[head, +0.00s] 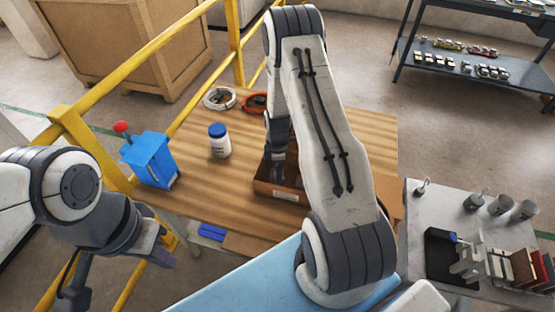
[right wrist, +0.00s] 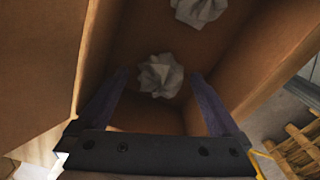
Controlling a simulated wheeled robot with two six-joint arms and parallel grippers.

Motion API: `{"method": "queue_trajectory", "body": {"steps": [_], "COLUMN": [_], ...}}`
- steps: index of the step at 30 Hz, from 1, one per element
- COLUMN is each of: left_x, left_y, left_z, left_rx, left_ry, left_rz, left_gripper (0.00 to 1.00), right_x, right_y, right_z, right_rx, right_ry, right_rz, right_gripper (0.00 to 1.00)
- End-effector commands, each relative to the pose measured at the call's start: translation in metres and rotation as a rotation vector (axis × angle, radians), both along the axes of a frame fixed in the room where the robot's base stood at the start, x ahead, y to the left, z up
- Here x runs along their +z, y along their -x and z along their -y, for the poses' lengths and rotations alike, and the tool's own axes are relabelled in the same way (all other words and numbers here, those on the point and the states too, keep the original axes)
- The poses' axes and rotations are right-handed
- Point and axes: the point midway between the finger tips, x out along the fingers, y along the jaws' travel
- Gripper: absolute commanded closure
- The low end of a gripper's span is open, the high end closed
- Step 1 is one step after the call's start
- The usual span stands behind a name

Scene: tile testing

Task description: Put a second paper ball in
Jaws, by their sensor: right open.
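A brown cardboard box (head: 279,193) with a white label stands on the wooden table, partly hidden by my right arm. In the right wrist view, the inside of a brown box (right wrist: 135,118) shows two crumpled white paper balls. One paper ball (right wrist: 160,76) appears between and just beyond the fingertips; the other paper ball (right wrist: 198,10) is higher in the picture, cut by the edge. My right gripper (right wrist: 158,84) is open, fingers pointing into the box, holding nothing. My left gripper (head: 160,256) hangs low at the left, off the table; its fingers are too unclear to judge.
On the wooden table (head: 190,170) stand a white jar with a blue lid (head: 219,141), a blue box with a red knob (head: 150,157), a white coil (head: 219,98) and a red coil (head: 255,102). Yellow rails run along the left. A grey bench (head: 417,215) with weights stands right.

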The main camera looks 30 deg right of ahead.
Motion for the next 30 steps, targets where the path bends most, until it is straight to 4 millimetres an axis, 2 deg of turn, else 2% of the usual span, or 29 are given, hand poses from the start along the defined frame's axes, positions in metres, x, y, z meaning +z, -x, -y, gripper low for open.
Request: {"method": "queue_trajectory", "body": {"steps": [13,18,23,26,29,30], "left_x": [-0.011,-0.012,-0.012,-0.012,-0.012,-0.012], "left_y": [0.000,0.000,0.000,0.000,0.000,0.000], "left_z": [0.000,0.000,0.000,0.000,0.000,0.000], "left_rx": [0.000,0.000,0.000,0.000,0.000,0.000], "left_ry": [-0.001,-0.001,-0.001,-0.001,-0.001,-0.001], "left_rz": [-0.001,-0.001,-0.001,-0.001,-0.001,-0.001], "left_gripper": [1.00,1.00,1.00,1.00,1.00,1.00], "right_x": [0.090,0.108,0.113,0.123,0.152,0.167], "right_y": [-0.002,-0.001,-0.001,-0.001,0.002,0.007], "right_z": [0.001,0.001,0.000,-0.016,-0.059,-0.084], "right_rx": [0.000,0.000,0.000,-0.009,-0.046,-0.070], "right_ry": [0.002,0.001,0.000,0.000,-0.003,-0.005], "right_rz": [0.006,0.002,0.000,0.004,0.016,0.022], "right_gripper": [0.00,0.00,0.00,0.00,0.00,0.00]}}
